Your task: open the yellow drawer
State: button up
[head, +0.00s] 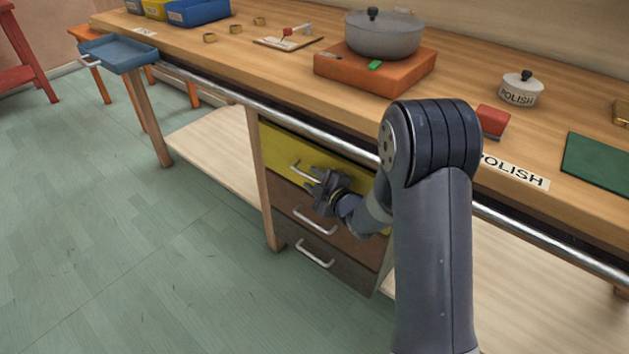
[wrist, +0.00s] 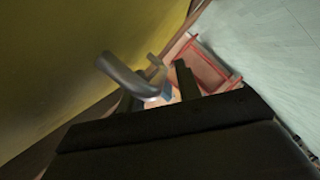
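The yellow drawer (head: 283,147) is the top one of a stack under the workbench, and its front looks flush with the drawers below. Its pale metal handle (head: 304,170) is partly hidden by my gripper (head: 319,182), which is right at the handle's right part. In the wrist view the yellow front (wrist: 60,50) fills the left side, and the grey handle (wrist: 128,76) stands out from it. My gripper (wrist: 158,92) shows two dark fingers apart there, with the handle's near end appearing between or just in front of them. I cannot tell whether they touch it.
Brown drawers with handles (head: 315,222) lie below. A metal rail (head: 290,122) runs along the bench front above the drawers. A blue tray (head: 117,54) sticks out at the bench's left end. A pot (head: 384,36) stands on an orange block (head: 350,72). The green floor (head: 130,240) is clear.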

grip_shut()
dwell(0.6)
